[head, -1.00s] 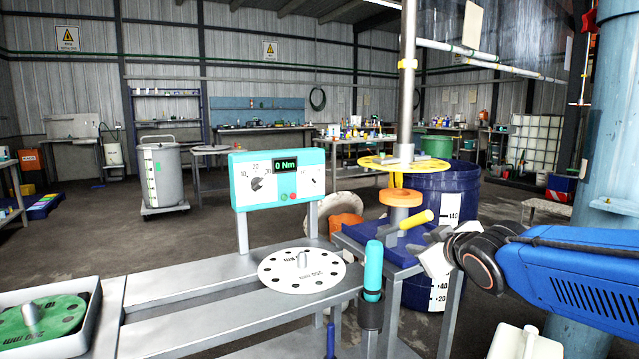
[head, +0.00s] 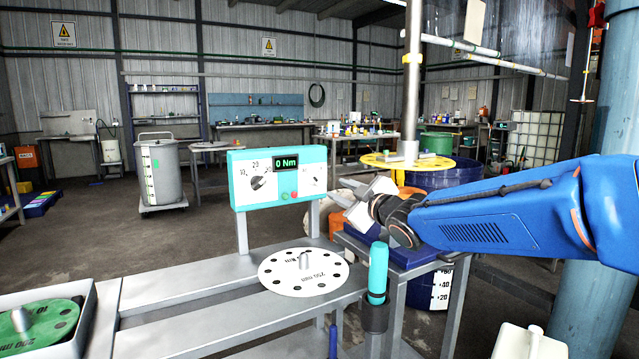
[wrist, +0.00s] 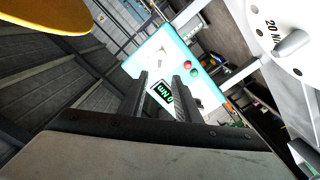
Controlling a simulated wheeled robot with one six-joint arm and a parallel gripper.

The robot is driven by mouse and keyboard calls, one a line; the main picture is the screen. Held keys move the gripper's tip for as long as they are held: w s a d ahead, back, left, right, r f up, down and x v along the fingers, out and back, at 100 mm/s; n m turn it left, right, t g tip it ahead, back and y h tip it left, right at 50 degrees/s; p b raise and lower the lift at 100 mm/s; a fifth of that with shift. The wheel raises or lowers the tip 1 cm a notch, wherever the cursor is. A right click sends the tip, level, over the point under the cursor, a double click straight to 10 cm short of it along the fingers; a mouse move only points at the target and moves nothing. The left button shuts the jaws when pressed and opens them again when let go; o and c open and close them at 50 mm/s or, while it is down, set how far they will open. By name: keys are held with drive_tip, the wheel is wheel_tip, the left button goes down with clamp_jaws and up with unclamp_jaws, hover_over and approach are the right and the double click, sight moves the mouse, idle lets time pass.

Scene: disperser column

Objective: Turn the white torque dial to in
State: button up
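The teal control box (head: 280,177) stands on posts behind the bench. Its white face carries a dark dial knob (head: 257,183) at the left with numbers around it, a display (head: 287,162) reading 0 Nm, and a small scale at the right. My gripper (head: 338,192) is open and empty, right of the box and apart from it. In the wrist view, the box (wrist: 150,55) lies ahead, with the display seen between my two spread fingers (wrist: 160,84). A white disc (head: 303,272) with holes and a 250 mm label lies on the bench; the wrist view shows "20 N" on it (wrist: 280,25).
A teal-handled tool (head: 378,268) stands upright at the bench's right end. A green disc (head: 38,325) lies in a tray at left. A yellow disc (head: 408,161) on a vertical shaft (head: 413,90) is above a blue drum (head: 440,176). The air before the box is clear.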

sight(316, 180)
drive_tip(key=x, duration=1.1)
drive_tip(key=shift+w+a, duration=0.25)
drive_tip(key=shift+w, duration=0.05)
clamp_jaws()
